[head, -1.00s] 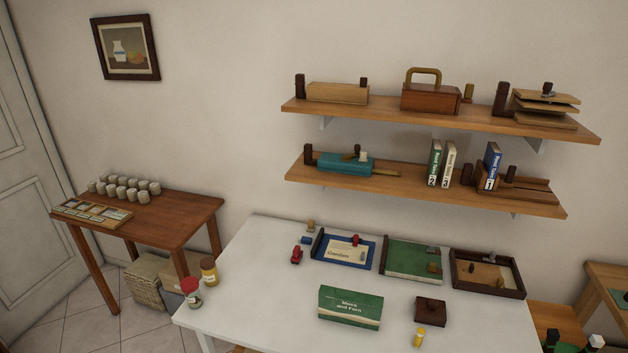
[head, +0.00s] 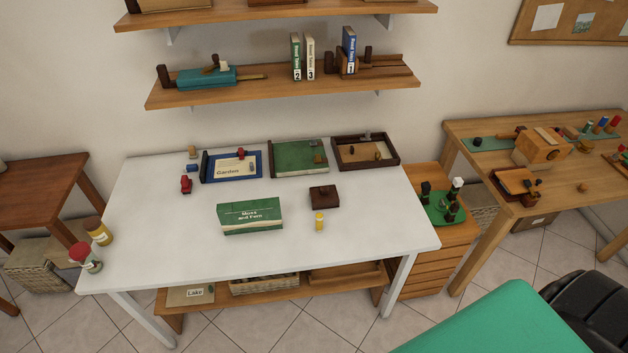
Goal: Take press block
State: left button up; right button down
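Nothing in view is marked as the press block. A small dark brown block (head: 323,197) with a knob on top sits on the white table (head: 160,240), right of a green box (head: 249,216) lettered "Moss and Fern"; it may be the press block, but I cannot be sure. Neither of my grippers is in view.
Behind the block lie a blue-framed "Garden" tray (head: 262,166), a green board (head: 290,158) and a dark-framed tray (head: 396,152). Two jars stand at the table's left end. A green surface (head: 500,325) and a black object (head: 592,300) fill the lower right. The table's front right is clear.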

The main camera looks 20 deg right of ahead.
aim_at(324, 198)
jog(key=l, duration=0.6)
jog(key=i+l+z, duration=0.1)
jog(key=l, duration=1.1)
jog(key=i+z, duration=0.05)
